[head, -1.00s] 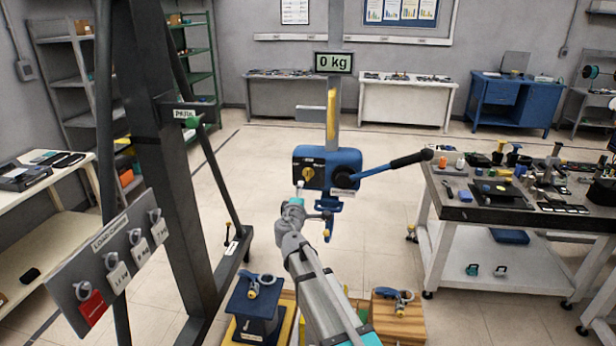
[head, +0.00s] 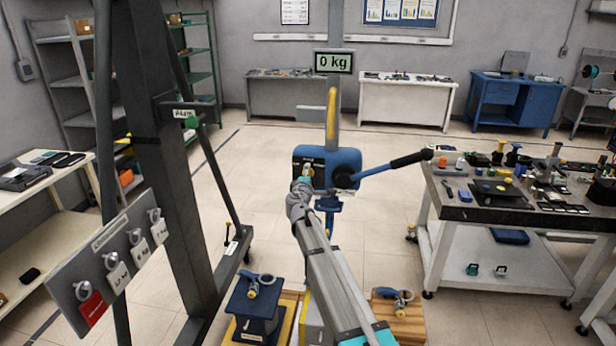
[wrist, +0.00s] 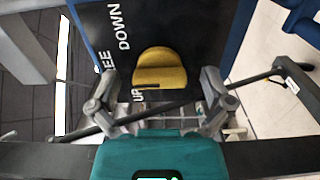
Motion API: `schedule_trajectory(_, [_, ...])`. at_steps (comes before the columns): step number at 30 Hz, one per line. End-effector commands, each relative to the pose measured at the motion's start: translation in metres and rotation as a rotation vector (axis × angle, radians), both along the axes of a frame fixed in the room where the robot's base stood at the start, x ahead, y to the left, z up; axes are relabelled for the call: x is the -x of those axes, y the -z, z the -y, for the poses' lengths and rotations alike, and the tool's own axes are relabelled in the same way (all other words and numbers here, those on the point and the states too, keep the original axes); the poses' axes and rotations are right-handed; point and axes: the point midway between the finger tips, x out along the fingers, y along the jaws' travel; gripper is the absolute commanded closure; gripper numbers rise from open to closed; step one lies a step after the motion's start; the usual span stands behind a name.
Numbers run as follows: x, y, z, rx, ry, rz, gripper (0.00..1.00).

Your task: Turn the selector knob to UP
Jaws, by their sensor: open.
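The yellow selector knob (wrist: 160,66) sits on a black plate on the blue hoist body. In the wrist view it lies between the fingertips of my gripper (wrist: 158,88), which is open around it, with gaps at both sides. The labels DOWN (wrist: 118,26) and UP (wrist: 138,98) show beside it, with a partly hidden label ending in EE (wrist: 105,58) between them. I cannot tell surely which label the knob points to. In the head view my gripper (head: 303,183) covers part of the knob (head: 309,167) on the blue hoist body (head: 345,162).
A lever with a black handle (head: 405,160) sticks out to the right of the hoist body. A display (head: 333,62) above reads 0 kg. A dark steel frame (head: 165,160) stands left, a tool-covered workbench (head: 470,212) right.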

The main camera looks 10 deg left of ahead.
Motion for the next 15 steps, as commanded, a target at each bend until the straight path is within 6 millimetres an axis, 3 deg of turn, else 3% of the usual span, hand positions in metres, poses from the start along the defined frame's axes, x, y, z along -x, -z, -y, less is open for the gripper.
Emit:
schedule_trajectory(11, [-0.0030, 0.0000, -0.0001, 0.000, -0.001, 0.000, 0.00])
schedule_trajectory(15, [-0.0029, 0.0000, -0.0002, 0.000, -0.001, 0.000, 0.24])
